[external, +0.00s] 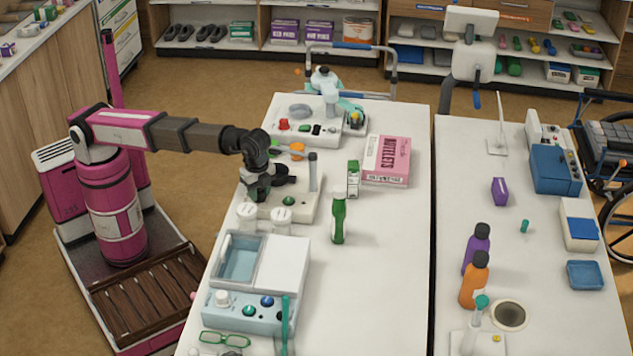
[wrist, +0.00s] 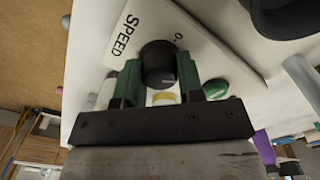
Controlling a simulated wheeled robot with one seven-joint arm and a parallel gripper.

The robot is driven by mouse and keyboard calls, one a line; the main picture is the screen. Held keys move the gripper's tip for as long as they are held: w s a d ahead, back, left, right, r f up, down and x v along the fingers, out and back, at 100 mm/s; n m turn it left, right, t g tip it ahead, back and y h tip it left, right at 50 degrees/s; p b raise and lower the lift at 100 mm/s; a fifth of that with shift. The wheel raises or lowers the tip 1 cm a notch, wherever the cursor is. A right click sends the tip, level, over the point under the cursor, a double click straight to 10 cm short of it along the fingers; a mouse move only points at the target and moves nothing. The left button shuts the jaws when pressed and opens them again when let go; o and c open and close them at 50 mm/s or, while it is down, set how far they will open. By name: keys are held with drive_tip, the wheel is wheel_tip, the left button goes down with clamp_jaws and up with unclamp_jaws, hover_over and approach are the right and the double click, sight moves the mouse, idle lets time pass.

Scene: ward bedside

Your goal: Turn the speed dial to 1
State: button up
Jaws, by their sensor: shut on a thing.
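The speed dial (wrist: 158,60) is a black round knob on a pale panel (wrist: 205,45) printed "SPEED", with a "0" beside the knob. My gripper (wrist: 158,76) is shut on the dial, one green-padded finger on each side of it. Which mark the dial points to cannot be made out. In the external view my gripper (external: 258,193) reaches down onto the left end of the white device (external: 305,210), and the dial is hidden there.
A green button (wrist: 215,88) sits close to the right finger, also visible in the external view (external: 288,201). White-capped jars (external: 247,216) stand just in front. A green bottle (external: 338,220) and a pink box (external: 387,160) stand to the right.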

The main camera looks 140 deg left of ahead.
sight(259, 191)
drive_tip(key=o, duration=0.9)
wheel_tip(259, 191, up, 11)
drive_tip(key=shift+f, duration=0.1)
